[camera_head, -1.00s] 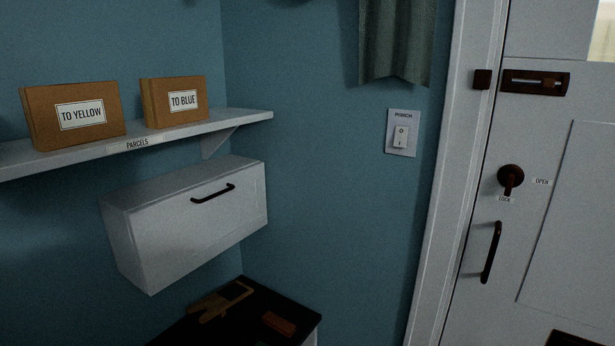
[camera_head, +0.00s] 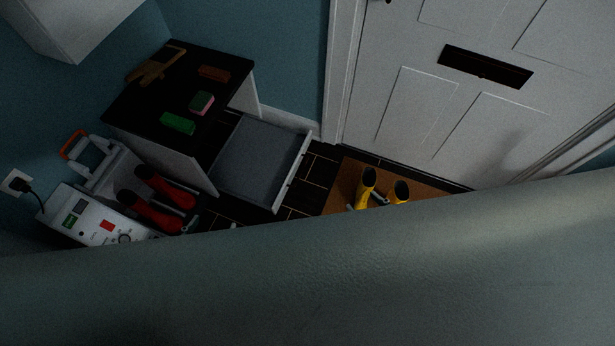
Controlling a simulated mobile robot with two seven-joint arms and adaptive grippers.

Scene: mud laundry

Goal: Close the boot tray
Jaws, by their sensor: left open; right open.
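The boot tray (camera_head: 258,163) is a grey, shallow, drawer-like tray with a pale front edge. It stands pulled out from the low, black-topped cabinet (camera_head: 158,92), low above the dark floor, and looks empty. Small grey finger parts of my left gripper (camera_head: 190,205) show by the red boots, left of the tray. Small grey finger parts of my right gripper (camera_head: 367,204) show by the yellow boots, right of the tray. Both grippers look open and apart from the tray, and are mostly hidden behind the large grey-green surface in front.
Red boots (camera_head: 150,212) are beside a white control box (camera_head: 90,218) at left. Yellow boots (camera_head: 366,183) stand on a brown mat (camera_head: 342,180) before the white door (camera_head: 455,85). A green block (camera_head: 178,123) and a pink-green sponge (camera_head: 202,103) lie on the cabinet top.

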